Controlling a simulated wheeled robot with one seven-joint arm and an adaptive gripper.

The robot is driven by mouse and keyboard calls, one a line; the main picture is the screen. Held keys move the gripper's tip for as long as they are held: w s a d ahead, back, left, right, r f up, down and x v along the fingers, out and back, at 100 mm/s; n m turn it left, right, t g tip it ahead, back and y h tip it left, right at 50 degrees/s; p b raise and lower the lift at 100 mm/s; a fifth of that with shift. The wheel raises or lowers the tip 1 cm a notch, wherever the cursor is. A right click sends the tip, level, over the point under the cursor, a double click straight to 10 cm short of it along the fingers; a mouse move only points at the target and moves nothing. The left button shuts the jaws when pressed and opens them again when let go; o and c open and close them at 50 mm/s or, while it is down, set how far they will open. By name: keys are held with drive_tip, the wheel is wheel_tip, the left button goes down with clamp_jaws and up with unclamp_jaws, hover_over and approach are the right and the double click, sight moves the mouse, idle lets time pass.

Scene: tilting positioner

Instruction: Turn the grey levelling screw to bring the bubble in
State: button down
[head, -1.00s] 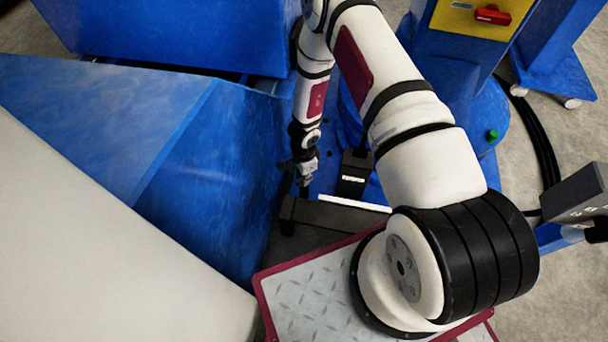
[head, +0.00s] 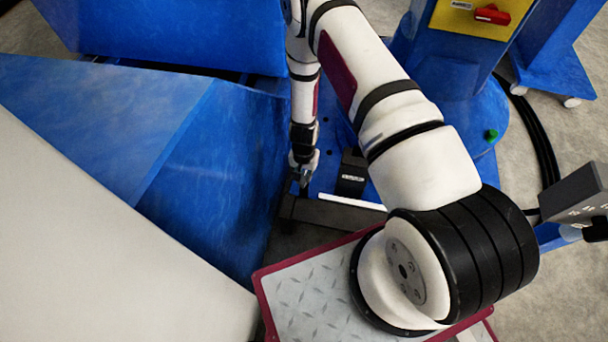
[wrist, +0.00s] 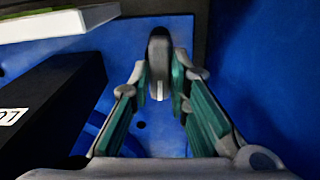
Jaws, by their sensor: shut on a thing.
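In the wrist view, the grey levelling screw (wrist: 158,52) stands at the top middle, its rounded grey top between my two fingers. My gripper (wrist: 160,80) has teal-padded fingers, one on each side of the screw, closed on it. In the head view my gripper (head: 303,182) points down beside the dark beam; the screw is too small and hidden to make out there. No bubble can be made out in either view.
A black box with a white label (head: 352,172) stands close to the right of my gripper; it shows at left in the wrist view (wrist: 65,95). A white bar (head: 350,202) lies nearby. Blue panels (head: 215,180) rise on the left.

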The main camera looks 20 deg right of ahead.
sight(304, 177)
drive_tip(key=shift+n, duration=0.7)
drive_tip(key=c, duration=1.5)
unclamp_jaws()
wheel_tip(304, 177, up, 12)
drive_tip(key=shift+f, duration=0.1)
